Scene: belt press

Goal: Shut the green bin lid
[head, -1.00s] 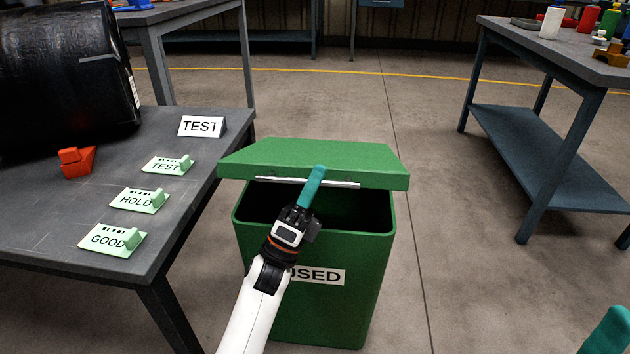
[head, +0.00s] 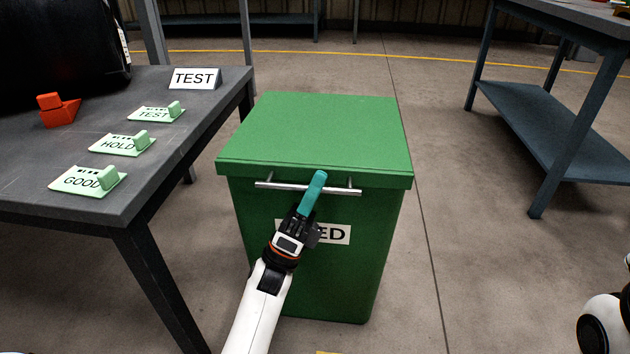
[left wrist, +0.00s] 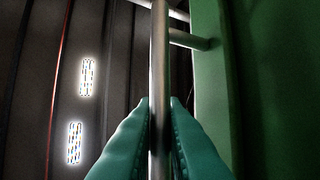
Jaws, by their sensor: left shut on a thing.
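The green bin (head: 310,270) stands on the floor, with a partly covered label on its front. Its lid (head: 315,130) lies flat over the top, and no opening shows between lid and bin. A metal bar handle (head: 275,186) runs along the lid's front edge. My left gripper (head: 317,180) is shut on this handle. In the left wrist view its teal fingers (left wrist: 160,125) close on both sides of the bar (left wrist: 160,60), with the green surface (left wrist: 235,80) at the right. Part of my right arm (head: 605,325) shows at the lower right, but its gripper is out of view.
A grey table (head: 60,200) at the left holds a TEST sign (head: 195,78), several green label plates (head: 122,144) and an orange object (head: 58,110). A blue-grey bench (head: 550,125) stands at the right. The floor (head: 440,240) between bin and bench is clear.

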